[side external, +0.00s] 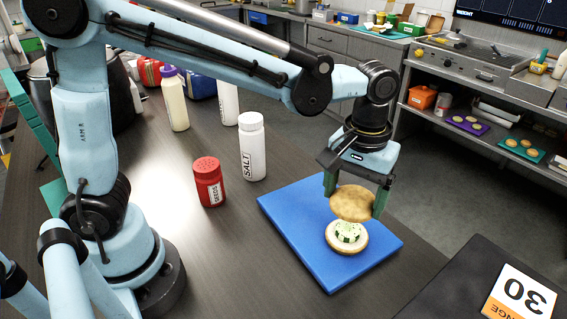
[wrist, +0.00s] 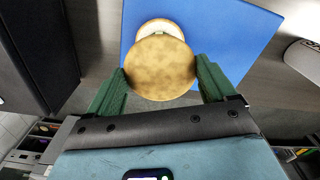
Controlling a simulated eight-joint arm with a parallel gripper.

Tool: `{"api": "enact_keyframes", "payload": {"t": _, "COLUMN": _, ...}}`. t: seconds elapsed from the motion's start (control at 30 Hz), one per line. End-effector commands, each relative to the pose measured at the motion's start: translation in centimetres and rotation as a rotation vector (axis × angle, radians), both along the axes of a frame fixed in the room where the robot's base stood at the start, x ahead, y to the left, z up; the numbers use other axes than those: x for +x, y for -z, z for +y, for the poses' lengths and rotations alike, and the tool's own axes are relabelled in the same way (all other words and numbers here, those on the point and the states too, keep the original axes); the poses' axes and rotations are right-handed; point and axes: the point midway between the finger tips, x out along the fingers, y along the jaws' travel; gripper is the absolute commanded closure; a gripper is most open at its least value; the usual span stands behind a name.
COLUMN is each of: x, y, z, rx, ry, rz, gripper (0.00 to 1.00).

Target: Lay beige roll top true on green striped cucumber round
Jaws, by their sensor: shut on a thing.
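The beige roll top (side external: 352,203) is a round, browned disc held between the green fingers of my gripper (side external: 356,200). In the wrist view the roll top (wrist: 160,68) sits between both fingers of my gripper (wrist: 160,82). It looks slightly tilted in the side view. Below it, the green striped cucumber round (side external: 347,233) lies on a pale roll bottom (side external: 345,246) on the blue board. The roll top is above the cucumber; whether they touch I cannot tell. In the wrist view the roll top hides the cucumber, and a pale rim of the roll bottom (wrist: 160,25) shows behind it.
The blue board (side external: 292,225) lies on the dark table. A red shaker (side external: 209,183), a white salt bottle (side external: 252,150) and a cream bottle with a purple cap (side external: 174,103) stand to the left. A dark box with an orange-and-white "30" label (side external: 520,295) is at the lower right.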

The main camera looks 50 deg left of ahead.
Motion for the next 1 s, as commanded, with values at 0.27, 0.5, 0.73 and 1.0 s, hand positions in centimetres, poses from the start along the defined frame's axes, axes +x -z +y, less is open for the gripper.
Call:
{"api": "enact_keyframes", "payload": {"t": 0.27, "x": 0.1, "y": 0.1, "z": -0.1, "rx": 0.0, "ry": -0.002, "rz": 0.0, "gripper": 0.45}}
{"api": "enact_keyframes", "payload": {"t": 0.5, "x": 0.1, "y": 0.7, "z": -0.1, "rx": 0.0, "ry": -0.002, "rz": 0.0, "gripper": 0.45}}
{"api": "enact_keyframes", "payload": {"t": 0.73, "x": 0.1, "y": 2.6, "z": -0.1, "rx": 0.0, "ry": -0.001, "rz": 0.0, "gripper": 0.45}}
{"api": "enact_keyframes", "payload": {"t": 1.0, "x": 0.1, "y": 4.3, "z": -0.1, "rx": 0.0, "ry": -0.001, "rz": 0.0, "gripper": 0.45}}
